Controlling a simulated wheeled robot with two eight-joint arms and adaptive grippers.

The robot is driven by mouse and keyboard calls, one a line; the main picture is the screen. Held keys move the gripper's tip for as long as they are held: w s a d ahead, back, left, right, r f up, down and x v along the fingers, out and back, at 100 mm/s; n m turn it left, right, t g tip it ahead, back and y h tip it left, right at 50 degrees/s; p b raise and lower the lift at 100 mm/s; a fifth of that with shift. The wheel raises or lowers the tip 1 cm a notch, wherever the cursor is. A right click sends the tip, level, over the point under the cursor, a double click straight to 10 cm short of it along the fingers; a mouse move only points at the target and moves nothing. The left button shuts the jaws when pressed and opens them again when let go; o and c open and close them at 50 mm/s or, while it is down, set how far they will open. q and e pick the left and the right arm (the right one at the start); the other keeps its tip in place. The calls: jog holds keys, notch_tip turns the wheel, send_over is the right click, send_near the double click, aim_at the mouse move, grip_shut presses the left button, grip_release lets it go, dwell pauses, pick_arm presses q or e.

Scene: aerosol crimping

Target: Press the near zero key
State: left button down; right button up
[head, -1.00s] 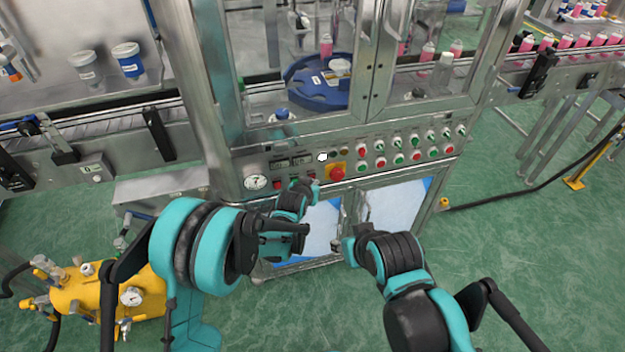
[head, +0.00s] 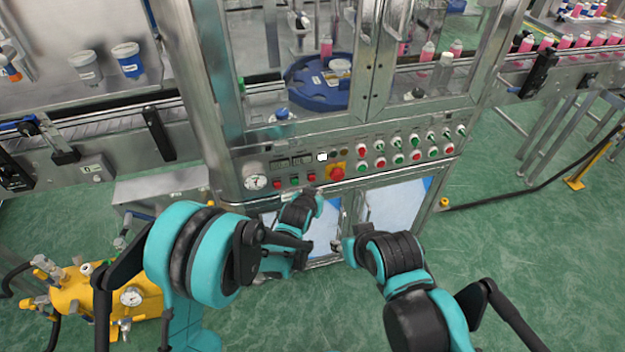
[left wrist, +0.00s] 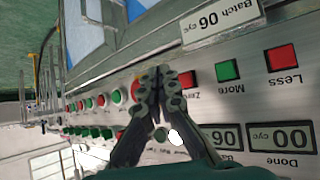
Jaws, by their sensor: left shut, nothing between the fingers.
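The red zero key (head: 312,178) is the rightmost of three small keys at the left of the machine's front panel. In the left wrist view, where the lettering is upside down, the zero key (left wrist: 187,79) is partly covered by a fingertip. My left gripper (head: 315,191) is just below the key in the head view. In the left wrist view its fingers (left wrist: 160,70) are shut and empty, with the tips beside the key. I cannot tell whether they touch the panel.
The green More key (left wrist: 227,70) and red Less key (left wrist: 282,57) stand in line with the zero key. Two cycle displays (left wrist: 282,138) lie beside them. A red stop button (head: 337,173) on yellow is close to the right. Several more buttons and switches follow along the panel.

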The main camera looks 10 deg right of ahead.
pick_arm(q)
jog(key=s, duration=0.2)
jog(key=shift+s, duration=0.3)
dwell(0.4)
jog(key=s+a+r+n+y, duration=0.1)
jog(key=s+a+r+y, duration=0.15)
jog(key=a+r, duration=0.55)
jog(key=s+a+r+n+y, duration=0.15)
jog(key=s+a+r, duration=0.3)
jog(key=a, duration=0.85)
jog(key=s+a+r+n+g+y, duration=0.1)
jog(key=s+a+n+g, duration=0.1)
jog(key=s+a, duration=1.2)
jog(key=s+n, duration=0.1)
jog(key=s, duration=0.1)
jog(key=shift+s, duration=0.35)
